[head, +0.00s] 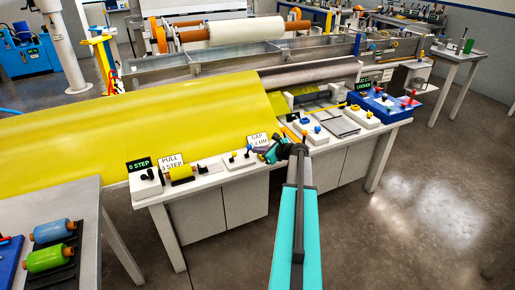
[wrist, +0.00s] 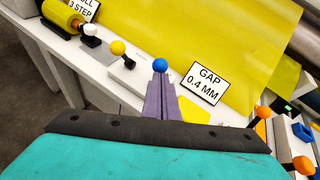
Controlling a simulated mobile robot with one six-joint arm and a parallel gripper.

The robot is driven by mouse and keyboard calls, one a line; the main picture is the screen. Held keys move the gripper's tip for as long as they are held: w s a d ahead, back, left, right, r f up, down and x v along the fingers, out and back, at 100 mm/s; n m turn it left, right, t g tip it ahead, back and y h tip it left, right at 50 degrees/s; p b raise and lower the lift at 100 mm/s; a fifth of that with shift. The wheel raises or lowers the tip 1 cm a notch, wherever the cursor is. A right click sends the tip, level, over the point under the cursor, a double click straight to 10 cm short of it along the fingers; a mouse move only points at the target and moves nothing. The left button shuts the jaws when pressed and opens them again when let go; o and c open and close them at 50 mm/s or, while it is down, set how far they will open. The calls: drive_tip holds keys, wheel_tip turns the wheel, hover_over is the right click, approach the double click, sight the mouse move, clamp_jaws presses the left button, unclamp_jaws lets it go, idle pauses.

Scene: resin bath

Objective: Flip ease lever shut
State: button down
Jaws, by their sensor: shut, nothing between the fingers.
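No lever carries a readable "ease" label, so I cannot tell which one it is. In the wrist view a blue ball knob (wrist: 159,66) shows right at the tips of my gripper (wrist: 160,82); I cannot tell whether they touch. A yellow ball knob (wrist: 118,47) on a dark stem stands to its left on a white base, with a white knob (wrist: 88,29) farther left. The "GAP 0.4 MM" sign (wrist: 206,84) stands just right of the fingers. In the head view my gripper (head: 266,153) is low over the bench beside that sign (head: 257,140), its fingers shut and empty.
A white bench (head: 205,172) carries a "0 STEP" display (head: 140,164), a "PULL 3 STEP" sign (head: 171,161) and a yellow roller (head: 181,173). A yellow sheet (head: 130,125) slopes behind. Right of my gripper are several knobbed blocks and a blue panel (head: 376,104). Floor is clear front right.

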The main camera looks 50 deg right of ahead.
drive_tip(key=w+d+r+g+p, duration=0.1)
drive_tip(key=w+d+p, duration=0.1)
drive_tip(key=w, duration=0.3)
drive_tip(key=w+d+r+g+p, duration=0.1)
drive_tip(key=w+d+p, duration=0.1)
drive_tip(key=w+p, duration=0.3)
drive_tip(key=shift+w+r+m, duration=0.3)
drive_tip(key=shift+w+r, duration=0.1)
drive_tip(key=shift+w, duration=0.1)
idle(0.6)
idle(0.4)
drive_tip(key=shift+y, duration=0.3)
